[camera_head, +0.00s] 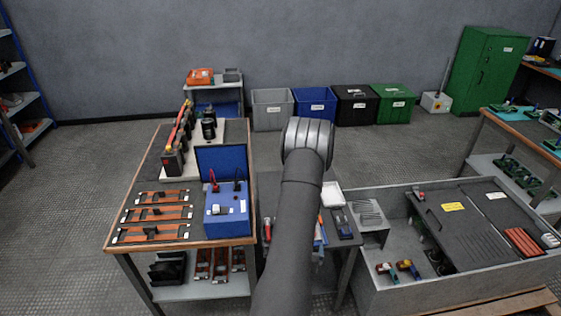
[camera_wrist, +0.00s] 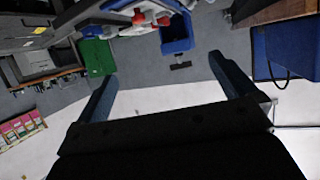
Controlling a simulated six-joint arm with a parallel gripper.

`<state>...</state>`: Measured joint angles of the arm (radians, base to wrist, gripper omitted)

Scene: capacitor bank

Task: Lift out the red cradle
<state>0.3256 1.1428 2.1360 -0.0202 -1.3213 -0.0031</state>
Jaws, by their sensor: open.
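A red ribbed piece (camera_head: 523,242), which may be the red cradle, lies in the right part of the large grey crate (camera_head: 375,292) in the head view. I cannot tell for certain that it is the cradle. My gripper (camera_wrist: 163,68) is open and empty in the wrist view, its two dark fingers wide apart with nothing between them close by. In the head view my arm rises up the middle of the picture and the gripper's fingers do not show. The gripper is well away from the crate's red piece.
Left of my arm, a workbench (camera_head: 185,240) holds orange-red bars (camera_head: 155,214), a blue case (camera_head: 226,212) and dark cylinders (camera_head: 209,128). Dark panels (camera_head: 470,225) and two small drill-like tools (camera_head: 408,267) are in the crate. Several bins and a green cabinet (camera_head: 487,72) stand at the back.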

